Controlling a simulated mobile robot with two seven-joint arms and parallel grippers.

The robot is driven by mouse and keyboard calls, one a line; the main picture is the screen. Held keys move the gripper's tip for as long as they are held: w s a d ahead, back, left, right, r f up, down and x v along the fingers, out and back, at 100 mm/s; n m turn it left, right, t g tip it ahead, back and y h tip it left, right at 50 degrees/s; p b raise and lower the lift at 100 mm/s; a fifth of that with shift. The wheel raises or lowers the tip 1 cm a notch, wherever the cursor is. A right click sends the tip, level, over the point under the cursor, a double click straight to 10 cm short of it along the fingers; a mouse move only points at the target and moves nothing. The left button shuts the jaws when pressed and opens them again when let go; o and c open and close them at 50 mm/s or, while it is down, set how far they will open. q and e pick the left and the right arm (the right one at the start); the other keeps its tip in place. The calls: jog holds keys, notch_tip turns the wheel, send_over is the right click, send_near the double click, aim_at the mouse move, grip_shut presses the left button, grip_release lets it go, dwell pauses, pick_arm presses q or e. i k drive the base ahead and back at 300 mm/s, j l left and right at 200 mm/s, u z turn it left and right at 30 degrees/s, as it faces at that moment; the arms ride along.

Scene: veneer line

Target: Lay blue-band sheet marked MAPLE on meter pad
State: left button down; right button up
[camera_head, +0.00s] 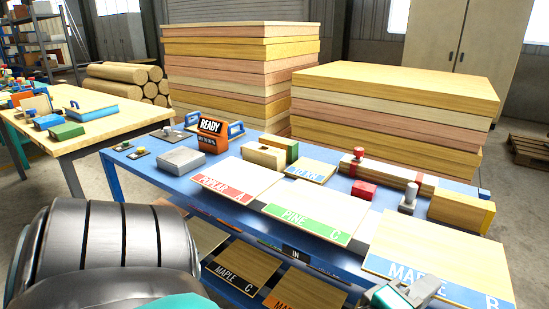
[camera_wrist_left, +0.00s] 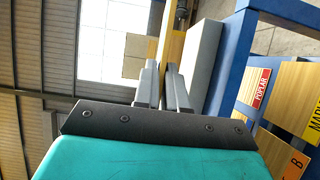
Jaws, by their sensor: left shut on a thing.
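The blue-band sheet marked MAPLE B (camera_head: 437,249) is pale wood at the right front of the blue table, its band along the front edge. My left gripper (camera_head: 418,288) is at that front edge and shut on the sheet. My right gripper is not in view.
Wood blocks, a red block (camera_head: 363,190) and a grey post (camera_head: 409,197) stand behind. The shelf below holds more sheets, including black-band MAPLE C (camera_head: 243,267).

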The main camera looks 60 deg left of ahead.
aim_at(178, 156)
jog(key=u, duration=1.25)
